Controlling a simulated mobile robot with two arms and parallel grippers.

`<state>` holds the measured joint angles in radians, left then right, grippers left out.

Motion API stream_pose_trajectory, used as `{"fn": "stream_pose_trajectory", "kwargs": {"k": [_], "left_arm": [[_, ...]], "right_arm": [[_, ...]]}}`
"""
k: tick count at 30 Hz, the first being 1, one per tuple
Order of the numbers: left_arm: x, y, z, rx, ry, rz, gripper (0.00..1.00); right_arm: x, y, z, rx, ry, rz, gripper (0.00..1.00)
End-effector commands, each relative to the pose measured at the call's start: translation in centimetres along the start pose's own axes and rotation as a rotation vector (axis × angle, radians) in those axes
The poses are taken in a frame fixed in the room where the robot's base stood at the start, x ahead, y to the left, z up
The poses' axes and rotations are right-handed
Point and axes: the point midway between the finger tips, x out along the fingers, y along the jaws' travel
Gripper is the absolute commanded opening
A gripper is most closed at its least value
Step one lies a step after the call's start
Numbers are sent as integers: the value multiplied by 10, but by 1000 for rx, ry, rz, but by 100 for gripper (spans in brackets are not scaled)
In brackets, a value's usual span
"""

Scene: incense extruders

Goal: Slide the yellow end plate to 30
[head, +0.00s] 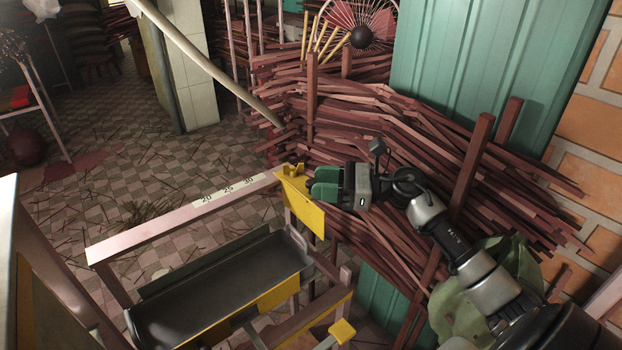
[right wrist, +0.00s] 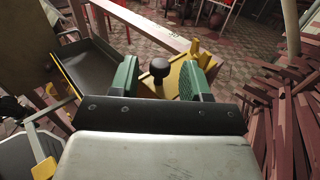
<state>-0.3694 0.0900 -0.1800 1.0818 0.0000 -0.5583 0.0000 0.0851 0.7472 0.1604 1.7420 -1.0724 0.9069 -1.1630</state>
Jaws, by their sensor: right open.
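The yellow end plate (head: 303,207) sits at the right end of the rail (head: 165,223), to the right of the 30 mark. The rail carries a white scale strip (head: 228,189) reading 20, 25 and 30. My right gripper (head: 318,185), with green fingertips, is just right of the plate. In the right wrist view its open fingers (right wrist: 161,80) stand on either side of a dark round knob (right wrist: 160,68) in front of the yellow plate (right wrist: 183,78). I cannot tell whether the fingers touch the knob. My left gripper is not in view.
A dark tray (head: 215,290) with yellow parts lies below the rail. A large pile of reddish sticks (head: 400,130) is behind and right of my right gripper. A pale slanted pole (head: 200,60) crosses the upper left. Tiled floor shows beyond the rail.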

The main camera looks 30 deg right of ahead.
Motion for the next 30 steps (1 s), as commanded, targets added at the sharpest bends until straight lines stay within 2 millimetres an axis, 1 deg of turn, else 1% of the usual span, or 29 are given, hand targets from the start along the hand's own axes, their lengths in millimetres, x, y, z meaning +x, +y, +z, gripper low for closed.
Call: {"fn": "stream_pose_trajectory", "kwargs": {"k": [1, 3, 6, 10, 16, 17, 25, 26, 30], "left_arm": [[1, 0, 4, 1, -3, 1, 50], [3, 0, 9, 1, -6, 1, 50], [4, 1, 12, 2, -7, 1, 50], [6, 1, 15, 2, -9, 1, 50], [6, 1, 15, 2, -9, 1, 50], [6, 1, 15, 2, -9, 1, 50], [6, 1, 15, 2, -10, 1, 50], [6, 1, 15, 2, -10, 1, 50], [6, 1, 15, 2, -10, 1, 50]], "right_arm": [[8, 0, 2, 2, -4, 0, 47], [16, 0, 1, 2, -2, 0, 47], [24, 0, 0, 3, -2, -1, 47], [27, 0, 0, 2, -1, -1, 47], [27, 0, -1, 3, -1, -1, 47], [27, 0, -1, 3, -1, -1, 44], [27, 0, -1, 3, -1, -1, 2], [27, 0, -1, 3, -1, -1, 0], [27, 0, -1, 3, 0, -1, 0]]}}
